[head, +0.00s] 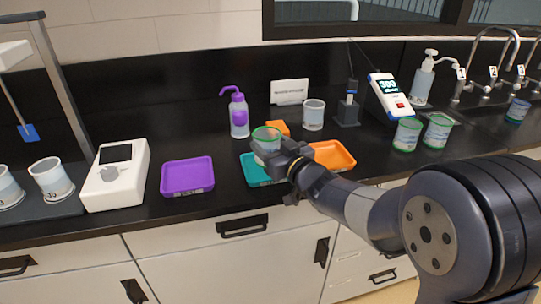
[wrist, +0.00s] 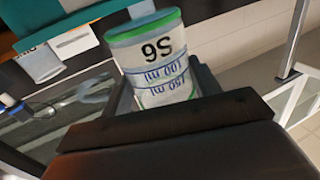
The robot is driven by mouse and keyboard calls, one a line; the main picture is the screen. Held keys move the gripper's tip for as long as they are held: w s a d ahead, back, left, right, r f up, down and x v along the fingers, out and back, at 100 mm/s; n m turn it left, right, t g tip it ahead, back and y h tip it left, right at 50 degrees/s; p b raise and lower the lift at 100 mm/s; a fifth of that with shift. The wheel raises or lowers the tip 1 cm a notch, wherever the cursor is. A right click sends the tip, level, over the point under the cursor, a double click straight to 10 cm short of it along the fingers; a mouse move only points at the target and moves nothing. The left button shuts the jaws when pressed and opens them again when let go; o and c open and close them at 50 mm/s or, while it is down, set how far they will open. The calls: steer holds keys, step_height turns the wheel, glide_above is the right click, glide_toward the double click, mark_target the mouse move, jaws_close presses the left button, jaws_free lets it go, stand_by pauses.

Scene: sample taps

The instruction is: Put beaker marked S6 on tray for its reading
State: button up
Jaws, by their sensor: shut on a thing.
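The beaker marked S6 (wrist: 155,55) has a green rim band and ml marks, upside down in the wrist view. In the head view the green-rimmed beaker (head: 266,146) is upright over the teal tray (head: 252,174). My gripper (head: 283,158) is shut on it from the right side. I cannot tell whether its base touches the tray. A purple tray (head: 187,177) lies to the left and an orange tray (head: 335,154) to the right, partly behind my arm.
A white device (head: 115,175) stands left of the purple tray. Behind are a purple wash bottle (head: 239,115), a clear beaker (head: 313,114) and an orange block (head: 278,128). Green-rimmed beakers (head: 407,134) and a meter (head: 390,95) stand at right, before the sink taps.

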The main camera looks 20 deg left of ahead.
steer(key=shift+f, duration=1.2)
steer(key=shift+f+b, duration=0.2)
steer(key=shift+b, duration=0.1)
steer(key=o, duration=1)
steer(key=shift+o, duration=0.2)
steer(key=shift+r, duration=0.1)
steer(key=shift+r+p, duration=0.2)
steer(key=shift+p, duration=0.1)
steer(key=v, duration=1.2)
steer(key=shift+f, duration=0.15)
